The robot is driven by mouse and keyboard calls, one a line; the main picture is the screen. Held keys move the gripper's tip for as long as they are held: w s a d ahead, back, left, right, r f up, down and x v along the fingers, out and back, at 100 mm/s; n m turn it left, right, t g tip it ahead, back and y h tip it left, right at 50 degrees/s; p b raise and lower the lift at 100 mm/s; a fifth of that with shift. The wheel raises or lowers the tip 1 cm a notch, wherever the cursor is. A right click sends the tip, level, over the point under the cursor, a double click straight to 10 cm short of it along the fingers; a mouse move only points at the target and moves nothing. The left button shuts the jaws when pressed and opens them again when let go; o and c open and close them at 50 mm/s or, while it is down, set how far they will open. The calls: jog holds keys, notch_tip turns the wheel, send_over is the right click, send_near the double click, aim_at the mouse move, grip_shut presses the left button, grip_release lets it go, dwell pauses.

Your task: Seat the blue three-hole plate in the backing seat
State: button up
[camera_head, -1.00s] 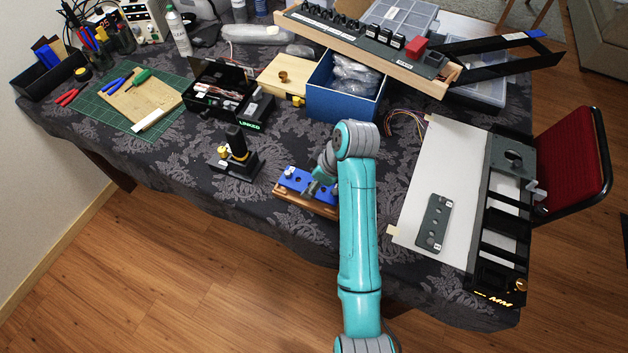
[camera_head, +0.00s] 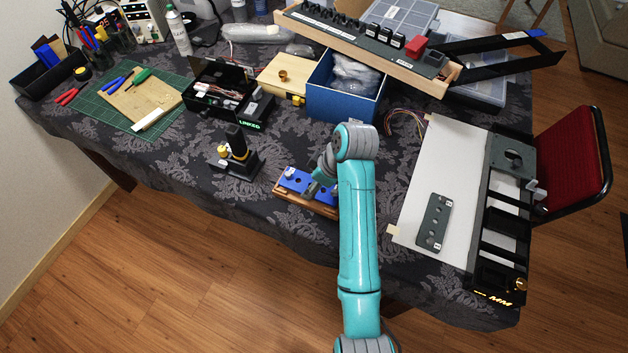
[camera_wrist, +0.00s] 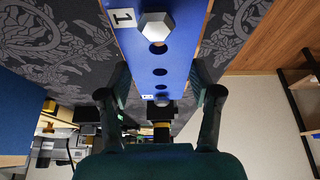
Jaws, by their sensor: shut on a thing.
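The blue plate (camera_head: 296,183) lies on or just above a wooden block (camera_head: 305,204) near the table's front edge; I cannot tell whether it is fully down. In the wrist view the blue plate (camera_wrist: 178,58) shows a "1" label, a grey hexagonal piece and several dark holes in a row. My gripper (camera_head: 315,190) reaches down onto the plate, and in the wrist view its fingers (camera_wrist: 160,82) grip the plate's two long sides. The seat under the plate is mostly hidden by the plate and my arm.
A black fixture with a yellow part (camera_head: 235,157) stands to the left of the block. A blue box (camera_head: 345,105) is behind it. A dark grey plate with holes (camera_head: 433,222) lies on a white sheet (camera_head: 412,205) to the right. Patterned cloth is bare around the block.

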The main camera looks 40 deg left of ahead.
aim_at(324, 191)
jog(key=shift+f, duration=0.65)
jog(key=o, duration=1.3)
jog(key=shift+v, duration=3.75)
